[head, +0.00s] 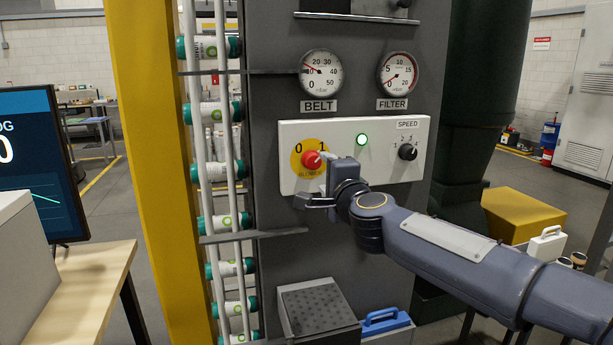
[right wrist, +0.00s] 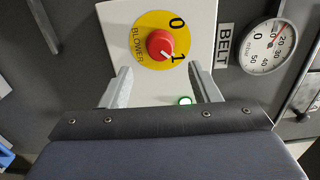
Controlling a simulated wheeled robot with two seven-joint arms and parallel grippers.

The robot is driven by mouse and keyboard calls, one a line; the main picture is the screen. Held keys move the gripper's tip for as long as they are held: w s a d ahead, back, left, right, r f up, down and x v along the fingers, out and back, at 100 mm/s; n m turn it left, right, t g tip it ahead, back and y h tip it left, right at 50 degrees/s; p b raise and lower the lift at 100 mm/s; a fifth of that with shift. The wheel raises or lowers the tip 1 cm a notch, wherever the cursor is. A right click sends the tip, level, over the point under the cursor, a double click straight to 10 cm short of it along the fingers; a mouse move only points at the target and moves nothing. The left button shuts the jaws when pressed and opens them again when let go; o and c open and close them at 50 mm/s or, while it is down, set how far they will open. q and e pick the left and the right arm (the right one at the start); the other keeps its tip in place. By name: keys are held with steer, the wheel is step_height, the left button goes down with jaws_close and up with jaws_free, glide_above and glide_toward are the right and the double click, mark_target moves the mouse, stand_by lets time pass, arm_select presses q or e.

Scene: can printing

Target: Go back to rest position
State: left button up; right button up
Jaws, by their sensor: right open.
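My right gripper (head: 322,184) is open and empty in front of the white control panel (head: 383,179). The red blower knob (head: 312,160) sits on a yellow disc marked 0 and 1. In the right wrist view, the knob (right wrist: 160,44) lies beyond and between the two open fingers (right wrist: 162,88), apart from them, with its white mark toward 1. The green lamp (head: 362,140) is lit; it also shows in the right wrist view (right wrist: 184,101). My left gripper is in neither view.
The black speed knob (head: 407,152) is on the panel's right. The belt gauge (head: 322,73) and filter gauge (head: 397,73) are above. Cans run down a rail (head: 223,175) on the left. A yellow post (head: 160,170), wooden table (head: 85,290) and monitor (head: 38,160) stand farther left.

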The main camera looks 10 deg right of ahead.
steer(key=s+f+n+g+y, duration=0.1)
steer(key=s+f+n+g, duration=0.3)
steer(key=s+f, duration=0.5)
steer(key=s+f+n+g+y, duration=0.1)
steer(key=s+f+n+g, duration=0.3)
steer(key=s+f, duration=0.6)
steer(key=s+f+n+g+y, duration=0.1)
steer(key=s+f+n+g, duration=0.3)
steer(key=s, duration=1.4)
step_height(320, 180, down, 6)
steer(key=n, duration=0.4)
steer(key=shift+s+d+r, duration=0.2)
steer(key=shift+s, duration=0.1)
